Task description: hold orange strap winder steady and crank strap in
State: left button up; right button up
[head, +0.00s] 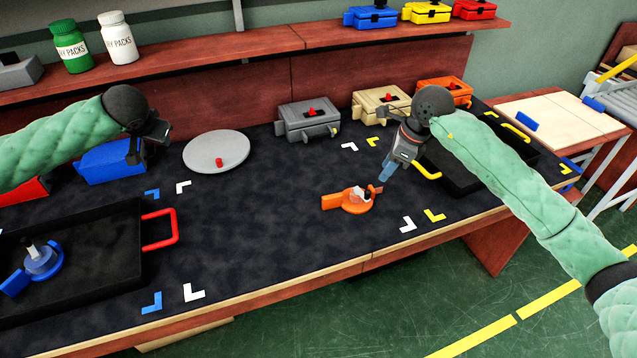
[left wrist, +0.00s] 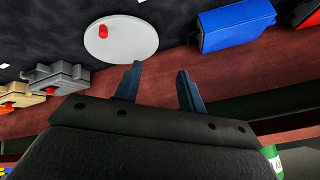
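The orange strap winder (head: 355,200) lies on the dark mat in the middle of the table, with a flat orange arm to its left and a pale part on top. My right gripper (head: 386,172) hangs just above and to the right of the winder, its bluish fingers pointing down; it seems apart from it. Whether its fingers are spread cannot be told. My left gripper (head: 160,152) is up at the left over the blue box, away from the winder. In the left wrist view its two fingers (left wrist: 160,88) are spread with nothing between them.
A grey disc with a red knob (head: 216,152) lies at the back. Grey (head: 308,120), tan (head: 380,105) and orange (head: 445,92) boxes line the back edge. A black tray (head: 95,215) holds a blue winder (head: 40,262). Another black tray (head: 480,165) is at right. The mat's middle is clear.

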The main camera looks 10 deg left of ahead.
pick_arm(q)
jog(key=w+a+r+t, duration=0.1)
jog(key=w+r+t, duration=0.1)
jog(key=w+r, duration=0.15)
jog(key=m+g+h, duration=0.7)
jog(key=m, duration=0.5)
send_over(327, 197)
jog(key=a, duration=0.2)
notch_tip(327, 197, down, 17)
jog(key=shift+s+x, duration=0.2)
jog(key=shift+x, duration=1.65)
jog(key=shift+s+x, duration=0.2)
jog(key=shift+x, duration=1.65)
jog(key=shift+d, duration=0.15)
grip_shut()
